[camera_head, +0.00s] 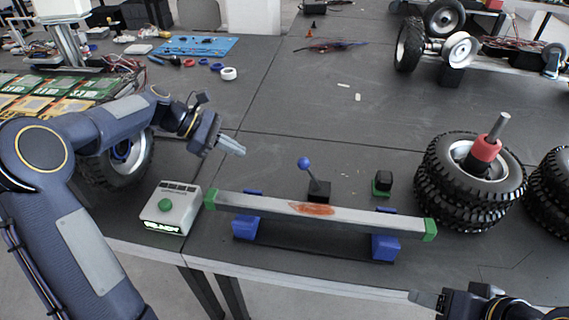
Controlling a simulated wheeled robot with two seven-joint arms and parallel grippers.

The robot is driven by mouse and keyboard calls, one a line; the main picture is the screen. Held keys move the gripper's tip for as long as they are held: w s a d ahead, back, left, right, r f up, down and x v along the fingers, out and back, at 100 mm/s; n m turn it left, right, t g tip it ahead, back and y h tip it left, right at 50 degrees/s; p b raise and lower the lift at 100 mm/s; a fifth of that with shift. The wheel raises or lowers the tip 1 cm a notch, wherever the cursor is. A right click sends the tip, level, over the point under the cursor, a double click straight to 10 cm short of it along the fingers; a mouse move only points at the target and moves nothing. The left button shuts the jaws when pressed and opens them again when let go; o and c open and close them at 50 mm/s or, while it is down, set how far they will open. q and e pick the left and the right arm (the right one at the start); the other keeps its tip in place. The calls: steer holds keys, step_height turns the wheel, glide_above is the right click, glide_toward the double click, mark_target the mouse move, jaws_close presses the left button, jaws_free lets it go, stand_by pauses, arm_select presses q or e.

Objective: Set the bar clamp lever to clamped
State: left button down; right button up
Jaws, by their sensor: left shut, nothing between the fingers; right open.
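The bar clamp has a lever with a blue ball knob (304,162) on a dark base (319,191), just behind a long grey bar (345,214). The lever leans up and to the left. The bar has green ends and an orange-brown patch, and rests on two blue supports (245,228). My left gripper (241,151) is shut and empty, in the air to the left of the lever. My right gripper (413,297) is at the bottom edge, right of centre, open and in front of the bar; it is partly cut off by the frame.
A small black and green block (383,183) sits behind the bar's right part. Stacked tyres (470,180) with a red-collared rod stand at right. The table behind the lever is mostly clear.

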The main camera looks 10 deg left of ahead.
arm_select(q)
steer(key=shift+w+a+f+n+h, duration=0.15)
steer(key=shift+w+f+n+h, duration=0.15)
steer(key=shift+w+f+n, duration=0.5)
steer(key=shift+w+r, duration=0.1)
glide_toward(310, 174)
steer(key=shift+d+f, duration=0.7)
steer(key=shift+f, duration=0.1)
steer(key=shift+w, duration=0.4)
